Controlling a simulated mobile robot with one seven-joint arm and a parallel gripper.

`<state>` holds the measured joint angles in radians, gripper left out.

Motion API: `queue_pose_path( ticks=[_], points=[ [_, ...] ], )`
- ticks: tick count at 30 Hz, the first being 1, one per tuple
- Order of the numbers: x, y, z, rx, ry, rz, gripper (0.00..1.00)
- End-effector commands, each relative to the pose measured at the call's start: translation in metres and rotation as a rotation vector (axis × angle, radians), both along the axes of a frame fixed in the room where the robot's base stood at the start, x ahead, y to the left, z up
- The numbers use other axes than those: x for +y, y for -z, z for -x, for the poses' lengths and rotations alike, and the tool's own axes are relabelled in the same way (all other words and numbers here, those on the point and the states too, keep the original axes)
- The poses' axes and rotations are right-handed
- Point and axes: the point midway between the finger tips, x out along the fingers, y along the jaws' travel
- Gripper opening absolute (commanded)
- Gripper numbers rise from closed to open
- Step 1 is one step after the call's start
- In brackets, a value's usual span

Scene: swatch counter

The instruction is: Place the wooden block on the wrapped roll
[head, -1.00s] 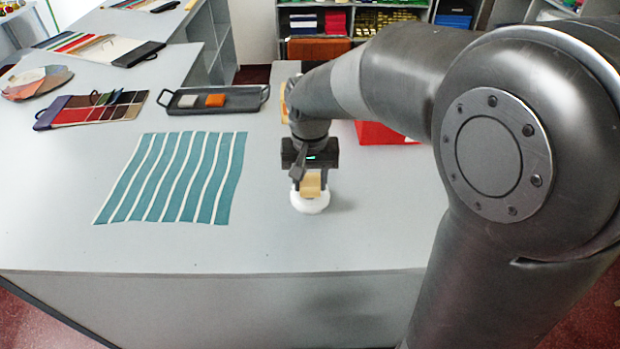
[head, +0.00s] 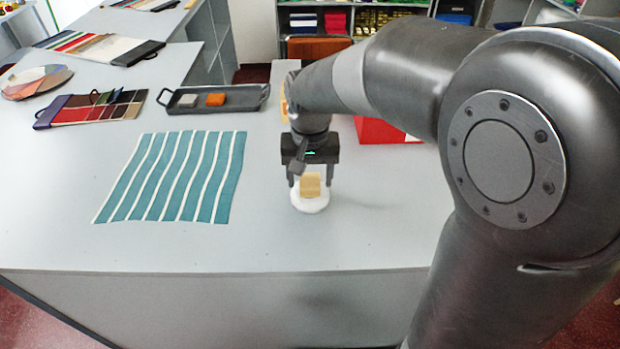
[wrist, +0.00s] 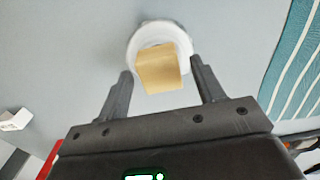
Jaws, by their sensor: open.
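The wooden block (head: 311,183) is light tan and rests on top of the white wrapped roll (head: 310,205), which stands on the grey counter. In the wrist view the block (wrist: 158,70) lies over part of the roll's round white top (wrist: 147,34), somewhat off its middle. My gripper (head: 311,180) is open, with one finger on each side of the block and a gap on both sides. The open fingers also show in the wrist view (wrist: 160,80), apart from the block. The roll's lower part is mostly hidden by its top.
A teal striped cloth (head: 172,178) lies left of the roll. A dark tray (head: 188,103) with a grey and an orange piece stands behind it. A red box (head: 372,131) is partly hidden behind my arm. Swatch cards (head: 92,109) lie at far left. The counter's front edge is close.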

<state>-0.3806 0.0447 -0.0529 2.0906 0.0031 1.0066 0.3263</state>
Motion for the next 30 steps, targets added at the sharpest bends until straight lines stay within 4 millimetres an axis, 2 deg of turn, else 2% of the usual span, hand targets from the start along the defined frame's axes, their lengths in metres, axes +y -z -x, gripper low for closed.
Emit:
queue_pose_path(
  ticks=[9,15,24,26,30],
  points=[
    [0.000,-0.068,-0.001,-0.005,0.000,-0.002,0.62],
    [0.000,-0.099,-0.001,-0.003,0.000,-0.001,0.62],
    [-0.003,-0.112,0.002,-0.006,0.001,-0.002,0.62],
    [-0.008,-0.113,0.006,-0.018,0.003,-0.006,0.62],
    [-0.033,-0.120,0.026,-0.082,0.006,-0.025,0.62]
  ],
)
